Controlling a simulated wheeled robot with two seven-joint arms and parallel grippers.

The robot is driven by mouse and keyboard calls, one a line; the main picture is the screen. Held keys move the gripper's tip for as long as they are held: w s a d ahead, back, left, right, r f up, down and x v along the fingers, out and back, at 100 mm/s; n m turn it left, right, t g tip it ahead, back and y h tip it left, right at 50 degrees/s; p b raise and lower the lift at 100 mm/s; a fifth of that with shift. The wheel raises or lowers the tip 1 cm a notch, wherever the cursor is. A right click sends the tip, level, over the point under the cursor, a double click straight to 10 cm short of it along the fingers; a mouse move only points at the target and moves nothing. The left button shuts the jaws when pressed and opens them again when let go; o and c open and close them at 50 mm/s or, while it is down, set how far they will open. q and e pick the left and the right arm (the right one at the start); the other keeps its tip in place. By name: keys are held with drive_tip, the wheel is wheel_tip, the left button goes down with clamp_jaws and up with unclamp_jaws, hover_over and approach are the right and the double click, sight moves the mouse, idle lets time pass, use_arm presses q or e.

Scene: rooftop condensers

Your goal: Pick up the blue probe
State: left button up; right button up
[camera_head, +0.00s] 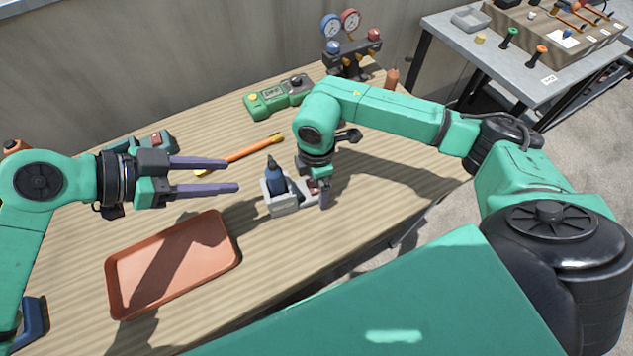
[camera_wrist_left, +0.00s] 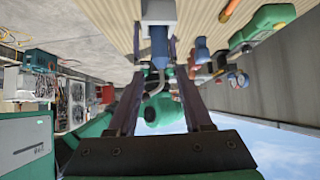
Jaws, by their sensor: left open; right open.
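The blue probe (camera_head: 276,180) is dark blue with a narrow tip and stands upright in a grey holder (camera_head: 284,206) on the wooden table. My left gripper (camera_head: 233,176) is open and empty, its purple fingers pointing right towards the probe with a gap between. In the left wrist view the probe (camera_wrist_left: 159,45) and the grey holder (camera_wrist_left: 158,12) appear beyond the fingers, roughly in line with the space between them. My right gripper (camera_head: 318,192) points down at the holder's right end, beside a small reddish part. Its fingers are partly hidden, and I cannot tell whether they touch the holder.
A shallow orange-red tray (camera_head: 113,272) lies at the front left. An orange rod (camera_head: 250,151) and a green meter (camera_head: 268,98) lie behind the probe. A gauge manifold (camera_head: 350,50) stands at the back. My right arm spans the table's right side.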

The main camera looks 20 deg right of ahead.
drive_tip(key=c, duration=1.4)
use_arm(q)
drive_tip(key=o, duration=0.4)
use_arm(e)
drive_tip(key=shift+c, duration=0.6)
use_arm(q)
drive_tip(key=m+g+y, duration=0.2)
drive_tip(key=m+y, duration=0.3)
drive_tip(key=y, duration=0.1)
approach(274, 175)
drive_tip(key=w, duration=0.2)
drive_tip(key=x, duration=1.2)
drive_tip(key=shift+s+a+f, duration=0.15)
drive_tip(key=shift+s+a, duration=0.05)
drive_tip(key=shift+s, duration=0.05)
clamp_jaws()
